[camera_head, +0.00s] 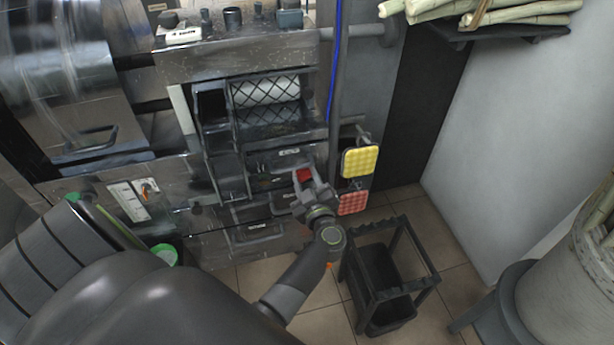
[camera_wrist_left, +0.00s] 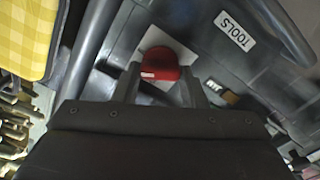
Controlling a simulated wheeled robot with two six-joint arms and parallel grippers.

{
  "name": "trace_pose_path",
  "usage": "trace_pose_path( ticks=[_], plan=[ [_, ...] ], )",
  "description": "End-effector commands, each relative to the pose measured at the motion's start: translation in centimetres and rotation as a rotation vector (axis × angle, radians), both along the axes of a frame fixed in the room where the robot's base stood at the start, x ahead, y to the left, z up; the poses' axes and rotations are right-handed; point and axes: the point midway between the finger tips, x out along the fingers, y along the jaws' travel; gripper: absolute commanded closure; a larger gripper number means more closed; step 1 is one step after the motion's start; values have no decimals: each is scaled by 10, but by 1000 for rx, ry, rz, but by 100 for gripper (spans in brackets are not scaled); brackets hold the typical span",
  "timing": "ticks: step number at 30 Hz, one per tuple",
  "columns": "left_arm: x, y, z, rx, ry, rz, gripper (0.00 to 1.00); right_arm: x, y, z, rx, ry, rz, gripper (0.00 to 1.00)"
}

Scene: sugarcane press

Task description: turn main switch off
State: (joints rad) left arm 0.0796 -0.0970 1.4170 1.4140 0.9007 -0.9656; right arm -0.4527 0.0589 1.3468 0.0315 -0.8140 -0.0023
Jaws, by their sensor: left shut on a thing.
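The main switch is a red knob (camera_head: 304,174) on a pale plate on the front of the press machine. It also shows in the left wrist view (camera_wrist_left: 160,64), between the two fingers. My left gripper (camera_head: 309,184) is at the knob, with its fingers on either side of it, shut on it. In the left wrist view the left fingertips (camera_wrist_left: 160,78) flank the red knob. The lower part of the knob is partly hidden by the gripper. My right gripper does not show in either view.
Yellow (camera_head: 360,161) and red (camera_head: 352,203) cloth-like pads hang just right of the gripper. A drawer labelled TOOLS (camera_wrist_left: 236,32) is beside the knob. A black stand (camera_head: 388,272) is on the tiled floor below. Cane stalks (camera_head: 520,8) lie on a shelf at upper right.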

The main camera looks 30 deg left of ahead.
Motion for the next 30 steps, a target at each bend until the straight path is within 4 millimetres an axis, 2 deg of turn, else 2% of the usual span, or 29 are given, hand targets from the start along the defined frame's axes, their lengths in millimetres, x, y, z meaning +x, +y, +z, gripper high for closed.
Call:
trace_pose_path(
  ticks=[13, 30],
  plan=[
    [-1, 1, -2, -277, -324, 1, 85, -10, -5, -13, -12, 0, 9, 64],
    [-2, 1, -4, -592, -694, 0, 85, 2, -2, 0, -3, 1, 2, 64]
  ],
)
